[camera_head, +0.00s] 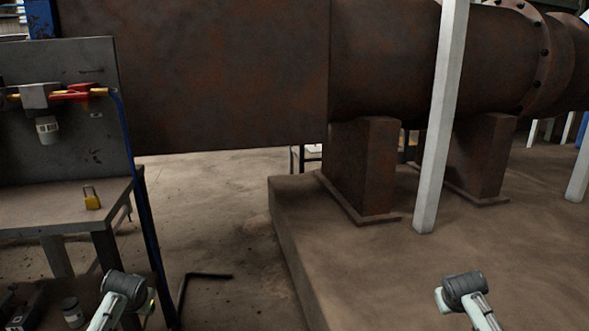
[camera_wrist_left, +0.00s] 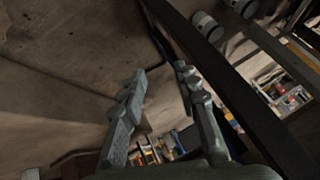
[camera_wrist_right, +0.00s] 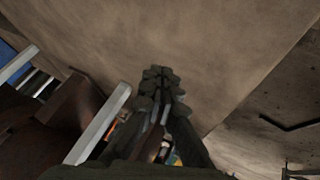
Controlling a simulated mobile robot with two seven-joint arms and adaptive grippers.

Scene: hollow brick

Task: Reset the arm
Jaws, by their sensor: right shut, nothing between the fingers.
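My left arm (camera_head: 125,295) and right arm (camera_head: 466,295) show at the bottom left and bottom right of the head view; their grippers cannot be made out there. In the left wrist view my left gripper (camera_wrist_left: 160,72) is open, its two fingers apart with nothing between them. In the right wrist view my right gripper (camera_wrist_right: 160,75) is shut, its fingertips together and empty. Neither gripper is seen touching anything.
A grey workbench (camera_head: 40,215) at the left bears a yellow padlock (camera_head: 91,198) and has a red valve (camera_head: 80,92) on its back panel. A large rusty pipe (camera_head: 400,65) rests on supports over a concrete plinth (camera_head: 400,275). A white post (camera_head: 440,130) stands ahead right.

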